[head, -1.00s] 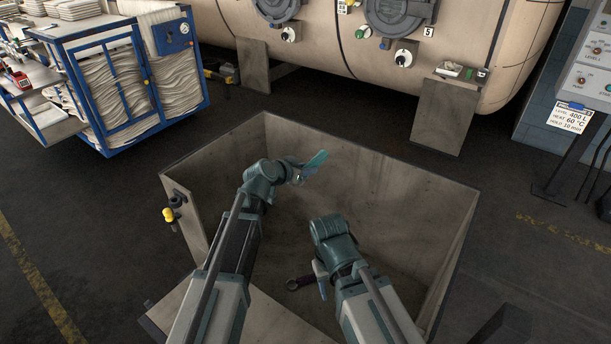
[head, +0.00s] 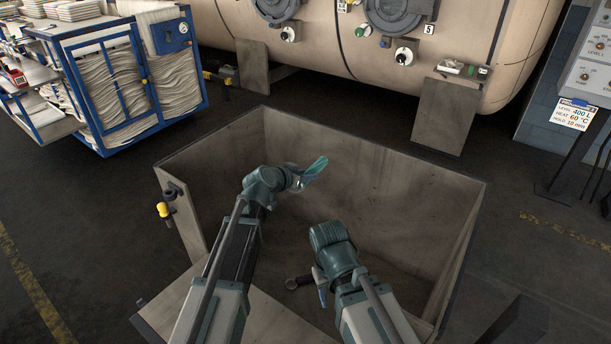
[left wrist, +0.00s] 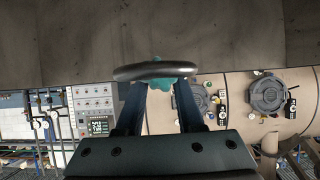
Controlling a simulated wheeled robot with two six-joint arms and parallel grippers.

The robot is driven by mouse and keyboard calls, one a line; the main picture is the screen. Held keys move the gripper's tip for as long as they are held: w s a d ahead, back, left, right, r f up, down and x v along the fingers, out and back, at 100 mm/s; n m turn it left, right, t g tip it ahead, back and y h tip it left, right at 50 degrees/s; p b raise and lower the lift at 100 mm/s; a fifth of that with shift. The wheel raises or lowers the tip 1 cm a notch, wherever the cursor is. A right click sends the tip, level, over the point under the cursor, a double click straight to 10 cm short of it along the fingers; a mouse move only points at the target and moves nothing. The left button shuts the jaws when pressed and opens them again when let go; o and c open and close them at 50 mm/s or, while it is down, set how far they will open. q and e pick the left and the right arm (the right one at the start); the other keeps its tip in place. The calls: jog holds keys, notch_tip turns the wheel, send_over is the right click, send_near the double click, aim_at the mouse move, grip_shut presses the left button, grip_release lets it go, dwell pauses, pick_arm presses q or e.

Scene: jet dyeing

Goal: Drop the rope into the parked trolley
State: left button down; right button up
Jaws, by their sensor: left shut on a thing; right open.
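The parked trolley (head: 385,190) is a large open grey metal bin in front of me. A short teal piece, which I take as the rope (head: 316,167), is at my left gripper (head: 299,179). That gripper is shut on it and appears over the trolley's opening, inside the rim outline; its exact height is unclear. In the left wrist view the teal rope (left wrist: 160,83) shows behind a dark curved bar (left wrist: 154,70) at the fingertips, which partly hides it. My right gripper (head: 319,285) points down over the trolley's interior, open, with its fingers partly hidden.
A dark ring-ended object (head: 297,282) shows beside my right gripper. A blue-framed cart (head: 128,83) with folded cloth stands at the left. The beige dyeing vessel (head: 330,50) stands behind the trolley, a control panel (head: 591,75) at right. Floor beside the trolley is clear.

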pick_arm(q)
jog(key=shift+c, duration=2.3)
grip_release()
jog(key=shift+s+r, duration=0.1)
jog(key=p+v, duration=0.6)
jog(key=v, duration=0.7)
jog(key=shift+s+a+p, duration=0.25)
jog(key=shift+p, duration=0.1)
jog(key=shift+r, duration=0.15)
